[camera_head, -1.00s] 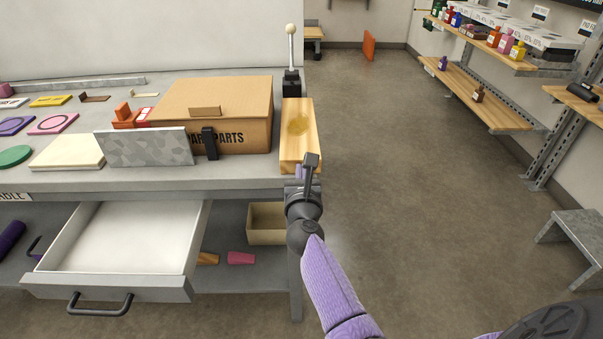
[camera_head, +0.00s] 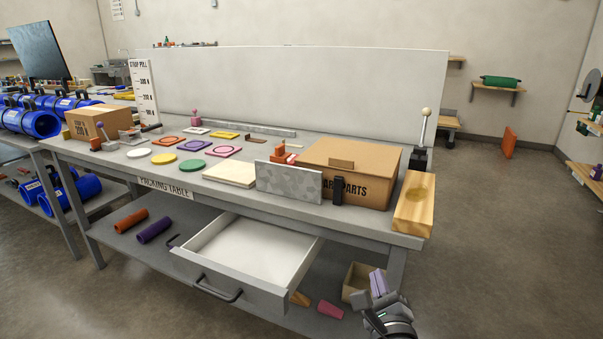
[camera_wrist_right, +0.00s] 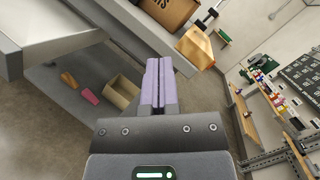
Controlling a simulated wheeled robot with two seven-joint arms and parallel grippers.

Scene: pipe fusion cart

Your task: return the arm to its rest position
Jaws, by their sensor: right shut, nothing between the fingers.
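My right gripper (camera_head: 378,284) shows at the bottom right of the head view, in front of the table's right end and below its top. Its purple fingers (camera_wrist_right: 158,84) are pressed together in the right wrist view, with nothing between them. It touches nothing that I can see. Part of the right arm lies below the picture's edge. My left gripper is in neither view.
The packing table (camera_head: 160,187) has an open, empty drawer (camera_head: 262,253) jutting out left of the gripper. A cardboard parts box (camera_head: 350,172) and a wooden block (camera_head: 414,206) stand at its right end. An open bin (camera_head: 357,282) sits on the lower shelf. Floor at right is clear.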

